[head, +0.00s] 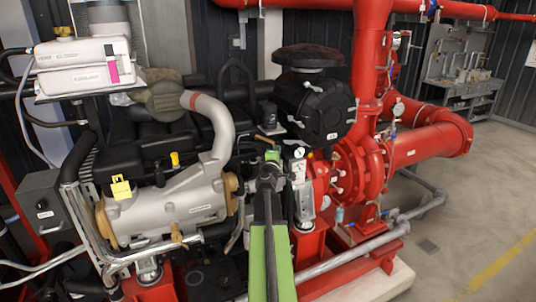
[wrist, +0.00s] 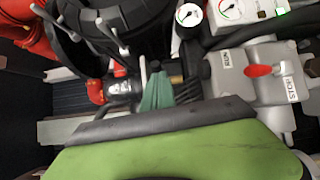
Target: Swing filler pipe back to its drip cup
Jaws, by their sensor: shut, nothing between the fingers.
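My gripper (wrist: 157,72) shows in the wrist view as a green tapered piece with a dark tip, shut and empty. In the head view my green and black arm reaches up from the bottom centre, and my gripper (head: 271,157) is small among the engine fittings, left of a white gauge. In the wrist view a short silver pipe piece (wrist: 121,87) with a red fitting (wrist: 97,92) lies just left of the gripper tip. I cannot tell whether this is the filler pipe. I cannot make out the drip cup in either view.
A grey block with RUN and STOP labels and a red lever (wrist: 258,71) lies right of my gripper. A black round housing (head: 313,108) stands behind it, a red pump (head: 362,167) to its right and a silver manifold (head: 170,208) to its left. Open floor (head: 460,215) lies far right.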

